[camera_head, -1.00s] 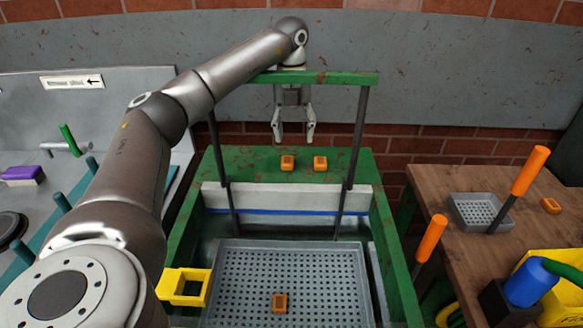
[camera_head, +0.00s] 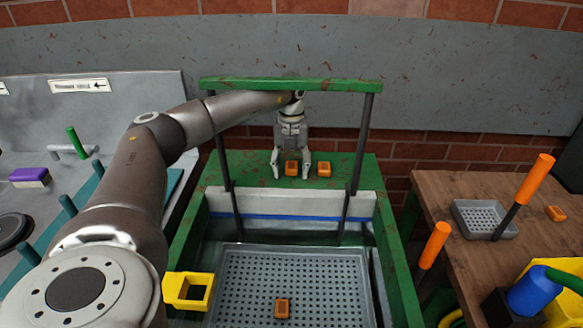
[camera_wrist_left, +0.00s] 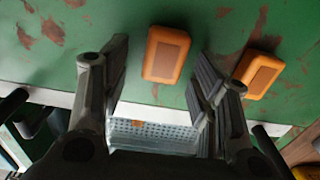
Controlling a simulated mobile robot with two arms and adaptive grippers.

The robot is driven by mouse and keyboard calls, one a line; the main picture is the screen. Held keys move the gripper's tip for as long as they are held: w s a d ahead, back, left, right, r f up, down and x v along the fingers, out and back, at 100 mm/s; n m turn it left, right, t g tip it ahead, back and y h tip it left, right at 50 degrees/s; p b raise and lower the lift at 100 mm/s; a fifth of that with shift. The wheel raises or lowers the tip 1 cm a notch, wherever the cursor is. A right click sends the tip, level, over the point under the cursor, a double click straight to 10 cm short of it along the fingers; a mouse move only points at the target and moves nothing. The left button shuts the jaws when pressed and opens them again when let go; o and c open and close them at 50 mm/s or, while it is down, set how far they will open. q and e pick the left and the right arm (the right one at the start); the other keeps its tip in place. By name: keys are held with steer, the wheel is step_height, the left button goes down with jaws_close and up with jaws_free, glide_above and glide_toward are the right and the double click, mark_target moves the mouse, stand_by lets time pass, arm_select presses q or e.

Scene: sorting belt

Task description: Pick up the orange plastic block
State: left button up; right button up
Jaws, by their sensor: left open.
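Two orange plastic blocks lie on the green ledge behind the frame: a left one (camera_head: 291,168) and a right one (camera_head: 324,169). My left gripper (camera_head: 291,174) is open and low over the ledge, its fingers on either side of the left block. In the left wrist view, that block (camera_wrist_left: 166,54) shows between and beyond the open fingers (camera_wrist_left: 160,95), and the other block (camera_wrist_left: 258,74) lies just outside the right finger. Another orange block (camera_head: 282,308) lies in the grey perforated tray (camera_head: 232,262), and one more (camera_head: 556,213) lies on the wooden table. My right gripper is not in view.
A green crossbar (camera_head: 292,85) on dark posts stands over the ledge, with my left arm reaching beneath it. A white board (camera_head: 290,204) crosses in front. A yellow bracket (camera_head: 188,290) sits at the tray's left, and orange-handled tools (camera_head: 434,245) stand at the right.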

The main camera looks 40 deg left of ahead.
mark_target(291, 169)
arm_select(q)
steer(key=c, duration=0.9)
steer(key=shift+c, duration=0.2)
steer(key=shift+r, duration=0.1)
steer(key=shift+r, duration=0.5)
step_height(291, 169, up, 2)
steer(key=shift+r+b, duration=0.1)
steer(key=shift+b, duration=0.25)
steer(key=s+d+r+b, duration=0.1)
steer(key=s+r+b, duration=0.1)
steer(key=s+r, duration=0.7)
steer(key=s, duration=0.5)
steer(key=shift+d+r, duration=0.35)
steer(key=shift+d, duration=0.05)
